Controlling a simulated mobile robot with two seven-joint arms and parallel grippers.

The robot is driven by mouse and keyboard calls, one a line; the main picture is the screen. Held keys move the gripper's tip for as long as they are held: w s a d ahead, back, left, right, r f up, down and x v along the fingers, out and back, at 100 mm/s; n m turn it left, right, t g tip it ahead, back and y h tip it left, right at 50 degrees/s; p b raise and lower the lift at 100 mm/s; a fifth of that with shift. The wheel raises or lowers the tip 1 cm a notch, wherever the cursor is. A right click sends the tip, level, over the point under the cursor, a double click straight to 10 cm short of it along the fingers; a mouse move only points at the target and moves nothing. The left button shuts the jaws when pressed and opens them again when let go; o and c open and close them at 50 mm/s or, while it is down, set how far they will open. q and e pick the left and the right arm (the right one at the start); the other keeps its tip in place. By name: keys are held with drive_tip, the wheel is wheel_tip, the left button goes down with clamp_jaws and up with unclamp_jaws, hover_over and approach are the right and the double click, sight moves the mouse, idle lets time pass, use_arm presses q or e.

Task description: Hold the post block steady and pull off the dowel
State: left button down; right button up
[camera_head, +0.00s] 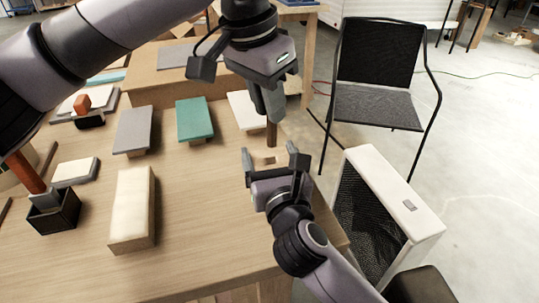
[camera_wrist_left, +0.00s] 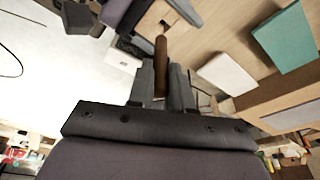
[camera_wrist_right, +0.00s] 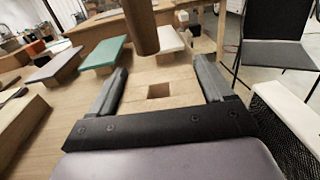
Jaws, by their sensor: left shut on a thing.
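The brown dowel (camera_head: 271,133) hangs upright in my left gripper (camera_head: 270,112), whose fingers are shut on its upper part. It also shows in the left wrist view (camera_wrist_left: 160,55) and the right wrist view (camera_wrist_right: 140,25). The light wood post block (camera_head: 262,159) is at the table's right side, below the dowel. Its square hole shows empty in the right wrist view (camera_wrist_right: 159,91), and the dowel is apart from it, above. My right gripper (camera_head: 272,160) is low, with its fingers wide apart on either side of the block.
A pale wood block (camera_head: 132,210) and grey (camera_head: 133,130), green (camera_head: 194,118) and white (camera_head: 246,108) slabs lie left of the grippers. A dark box (camera_head: 55,212) stands far left. A black chair (camera_head: 378,105) and a white-framed unit (camera_head: 395,200) are right of the table.

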drive_tip(key=shift+o, duration=1.4)
drive_tip(key=shift+s, duration=0.1)
drive_tip(key=v, duration=0.7)
drive_tip(key=shift+s, duration=0.15)
drive_tip(key=shift+s, duration=0.1)
